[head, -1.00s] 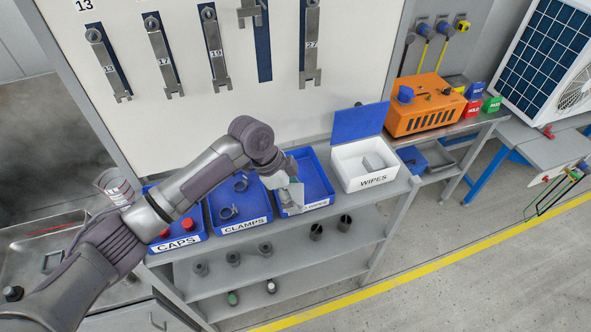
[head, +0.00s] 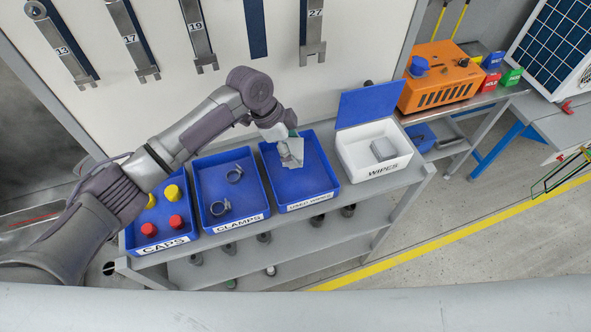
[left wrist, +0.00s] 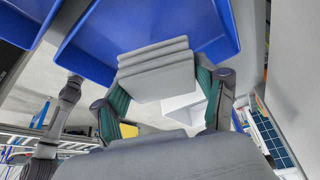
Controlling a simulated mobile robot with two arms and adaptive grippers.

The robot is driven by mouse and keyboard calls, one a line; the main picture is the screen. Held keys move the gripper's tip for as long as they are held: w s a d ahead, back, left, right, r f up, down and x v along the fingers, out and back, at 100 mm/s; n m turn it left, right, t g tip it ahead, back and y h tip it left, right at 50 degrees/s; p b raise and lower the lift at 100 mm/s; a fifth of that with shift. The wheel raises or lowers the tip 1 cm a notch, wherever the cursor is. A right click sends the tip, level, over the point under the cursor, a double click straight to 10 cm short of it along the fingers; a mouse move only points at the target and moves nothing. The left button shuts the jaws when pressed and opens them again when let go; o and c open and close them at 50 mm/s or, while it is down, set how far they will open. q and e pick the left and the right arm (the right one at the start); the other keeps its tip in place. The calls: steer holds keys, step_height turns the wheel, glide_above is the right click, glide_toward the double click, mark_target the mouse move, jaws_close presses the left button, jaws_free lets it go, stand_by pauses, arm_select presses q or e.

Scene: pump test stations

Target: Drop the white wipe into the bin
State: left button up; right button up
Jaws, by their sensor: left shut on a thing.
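My left gripper (head: 289,152) is shut on the white wipe (head: 293,157), a pale grey-white folded piece. I cannot tell whether the wipe touches the bin floor. The bin looks otherwise empty.
Left of the bin are the CLAMPS bin (head: 228,172) and the CAPS bin (head: 184,236). Right of it is the white WIPES box (head: 352,163) with its blue lid raised. A tool board (head: 250,90) stands behind. An orange unit (head: 440,80) stands farther right.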

arm_select(q)
steer(key=f, duration=0.1)
steer(key=f+b, duration=0.1)
steer(key=f, duration=0.1)
steer(key=shift+w+b, duration=0.3)
steer(key=shift+f, duration=0.2)
steer(key=shift+r, duration=0.1)
steer(key=o, duration=0.8)
steer(key=shift+c, duration=0.2)
steer(key=shift+o, duration=2.1)
steer(key=v, duration=1.2)
arm_select(e)
steer(key=w+f, duration=0.2)
steer(key=shift+f, duration=0.4)
arm_select(q)
steer(key=shift+s, duration=0.1)
arm_select(e)
steer(key=shift+s, duration=0.15)
